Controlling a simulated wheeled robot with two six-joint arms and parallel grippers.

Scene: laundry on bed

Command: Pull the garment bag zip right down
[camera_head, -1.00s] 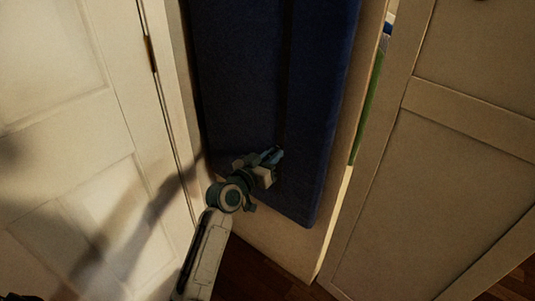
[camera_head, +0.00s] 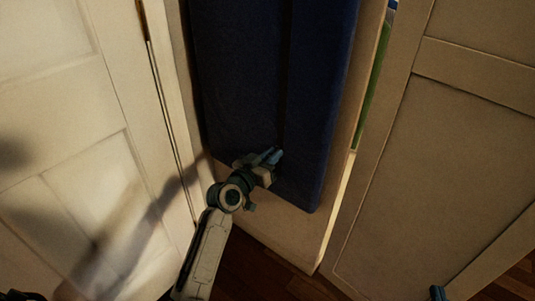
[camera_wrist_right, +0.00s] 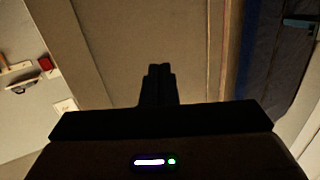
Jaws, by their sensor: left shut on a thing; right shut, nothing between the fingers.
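The navy garment bag (camera_head: 235,85) hangs upright between pale door panels. Its zip line (camera_head: 288,75) runs down the front as a dark vertical strip. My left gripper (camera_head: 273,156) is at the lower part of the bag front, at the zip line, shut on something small. This looks like the zip pull, but the fingers hide it. My right gripper (camera_wrist_right: 158,70) is shut and empty in the right wrist view, apart from the bag, which shows at the right there (camera_wrist_right: 262,60). A blue tip at the lower right of the head view (camera_head: 438,292) looks like part of it.
A panelled white door (camera_head: 70,120) stands on the left and a cupboard door (camera_head: 440,160) on the right. Wooden floor (camera_head: 250,270) shows below the bag. A red item (camera_wrist_right: 45,63) is far left in the right wrist view.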

